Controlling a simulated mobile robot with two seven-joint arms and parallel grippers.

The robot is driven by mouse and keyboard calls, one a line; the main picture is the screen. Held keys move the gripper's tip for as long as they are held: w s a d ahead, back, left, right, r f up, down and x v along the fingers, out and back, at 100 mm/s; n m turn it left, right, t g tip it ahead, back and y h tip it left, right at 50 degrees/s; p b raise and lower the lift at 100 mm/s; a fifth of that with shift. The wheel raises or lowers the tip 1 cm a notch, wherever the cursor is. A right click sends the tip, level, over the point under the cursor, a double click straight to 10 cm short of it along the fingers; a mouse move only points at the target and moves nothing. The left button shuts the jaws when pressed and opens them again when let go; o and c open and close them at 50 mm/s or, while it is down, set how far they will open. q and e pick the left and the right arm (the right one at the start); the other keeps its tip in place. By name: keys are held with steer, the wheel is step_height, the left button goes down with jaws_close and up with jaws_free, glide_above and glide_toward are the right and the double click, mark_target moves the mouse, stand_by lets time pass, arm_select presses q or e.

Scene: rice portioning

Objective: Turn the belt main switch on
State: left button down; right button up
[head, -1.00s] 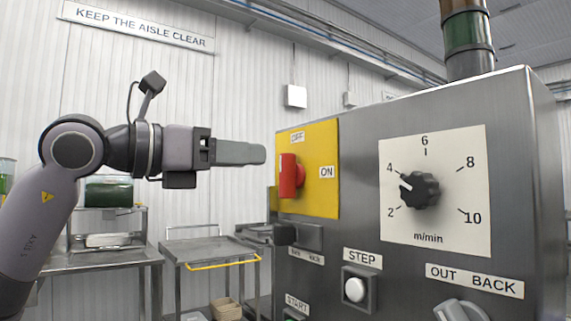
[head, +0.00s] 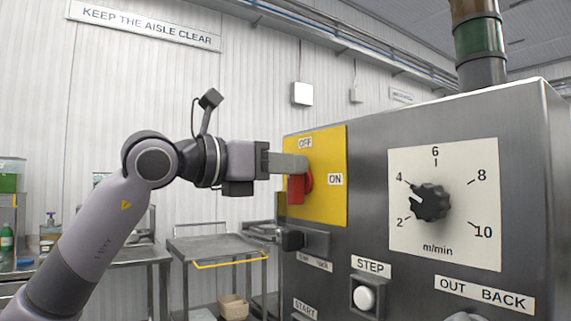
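The belt main switch is a red rotary handle (head: 296,190) on a yellow plate (head: 330,205) at the left of the steel control cabinet. The plate carries an OFF label above the handle and an ON label to its right. The handle stands upright, in line with OFF. My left gripper (head: 292,163) reaches in from the left, its fingers over the upper part of the handle and covering it. I see the fingers side-on, so whether they are closed on the handle cannot be told. My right gripper is out of view.
The cabinet (head: 365,150) also has a black speed dial (head: 430,202) near 4 m/min, a white STEP button (head: 364,298) and a black knob (head: 290,240) below the yellow plate. A steel cart (head: 215,250) stands behind at the left.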

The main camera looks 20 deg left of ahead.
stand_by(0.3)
arm_select(q)
steer(key=m, duration=0.4)
steer(key=shift+s+d+f+m, duration=0.1)
steer(key=shift+s+d+m, duration=0.25)
steer(key=shift+d+m, duration=0.05)
steer(key=m, duration=0.4)
steer(key=shift+s+d+f+m+b, duration=0.3)
steer(key=shift+d+b, duration=0.05)
steer(key=shift+b, duration=0.05)
steer(key=m, duration=0.2)
steer(key=f+m, duration=0.1)
steer(key=m, duration=0.1)
steer(key=shift+s+d, duration=0.15)
steer(key=shift+d, duration=0.05)
steer(key=shift+d+f+m+b, duration=0.1)
steer(key=shift+f+m+b, duration=0.15)
steer(key=shift+m, duration=0.9)
steer(key=shift+f+m+b, duration=0.15)
steer(key=shift+m+b, duration=0.05)
steer(key=shift+m, duration=0.95)
steer(key=shift+f, duration=0.1)
steer(key=c, duration=1.1)
jaws_free()
steer(key=shift+s, duration=0.1)
